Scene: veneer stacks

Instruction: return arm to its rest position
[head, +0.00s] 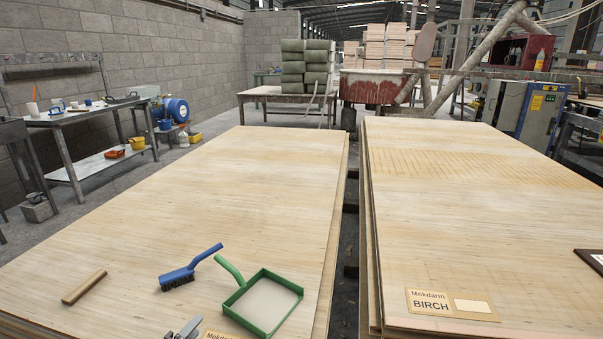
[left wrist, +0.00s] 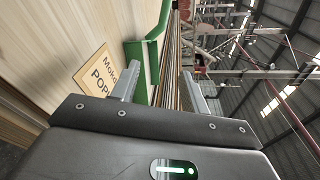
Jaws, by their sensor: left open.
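My left gripper (head: 183,329) shows at the bottom edge of the head view, low over the near end of the left veneer stack (head: 215,185). In the left wrist view its two fingers (left wrist: 158,88) are apart with nothing held between them. A green dustpan (head: 264,302) lies on the stack to the right of the gripper, and part of it shows beyond the fingers in the left wrist view (left wrist: 136,68). A blue brush (head: 190,267) with dark bristles lies above the gripper in the picture. My right gripper is in neither view.
A wooden stick (head: 84,287) lies at the left. A label (left wrist: 95,70) lies at the near edge, partly cut off in the head view. A dark gap separates this stack from the right stack (head: 465,215), which bears a BIRCH label (head: 451,304). The left stack's far part is clear.

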